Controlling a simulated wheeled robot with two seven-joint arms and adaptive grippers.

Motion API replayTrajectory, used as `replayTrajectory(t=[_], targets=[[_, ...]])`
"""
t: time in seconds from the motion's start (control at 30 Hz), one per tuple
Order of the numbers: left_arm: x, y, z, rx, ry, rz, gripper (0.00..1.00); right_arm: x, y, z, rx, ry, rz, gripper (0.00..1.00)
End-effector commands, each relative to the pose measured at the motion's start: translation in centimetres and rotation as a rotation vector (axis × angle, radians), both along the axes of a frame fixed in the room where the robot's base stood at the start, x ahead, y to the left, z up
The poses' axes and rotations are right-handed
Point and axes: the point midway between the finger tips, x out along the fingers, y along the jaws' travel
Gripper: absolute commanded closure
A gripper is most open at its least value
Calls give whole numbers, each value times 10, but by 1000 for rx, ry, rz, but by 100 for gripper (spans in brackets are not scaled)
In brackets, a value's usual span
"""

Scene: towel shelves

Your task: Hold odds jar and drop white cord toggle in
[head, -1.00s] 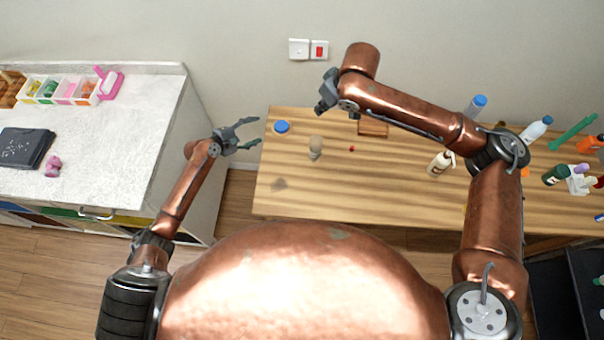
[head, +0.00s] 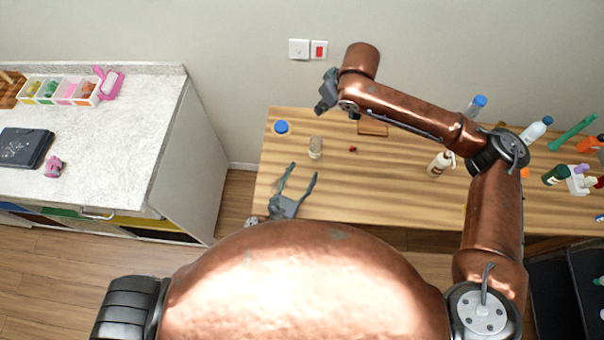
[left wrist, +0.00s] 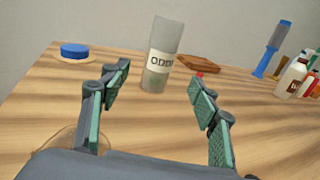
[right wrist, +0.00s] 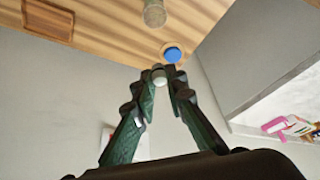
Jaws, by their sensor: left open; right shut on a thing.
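The odds jar (head: 316,147) is a clear jar with a white label, standing upright on the wooden table; its label reads in the left wrist view (left wrist: 159,62). My left gripper (head: 299,172) is open and empty, with its fingers pointing at the jar from the near side, apart from it. In the left wrist view the jar stands beyond and between the fingertips. My right gripper (right wrist: 160,70) is shut on the white cord toggle (right wrist: 160,79), held at its fingertips. In the head view this gripper (head: 320,108) is above the back of the table, and the toggle is hidden there.
A blue lid (head: 281,127) lies left of the jar. A small red thing (head: 352,149) and a wooden tray (head: 373,128) lie to its right. Several bottles, including a white one (head: 440,163), stand farther right. The table front is clear.

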Motion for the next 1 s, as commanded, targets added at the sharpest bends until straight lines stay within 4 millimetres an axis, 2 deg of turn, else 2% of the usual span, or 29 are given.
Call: replayTrajectory(t=[0.17,0.63,0.8,1.0], targets=[[14,-6,1,-11,4,8,44,0,0,0,0,0,0,95],[90,-36,0,-10,5,7,44,0,0,0,0,0,0,95],[105,-42,0,-9,5,6,44,0,0,0,0,0,0,95],[110,-44,0,-9,5,6,44,0,0,0,0,0,0,95]])
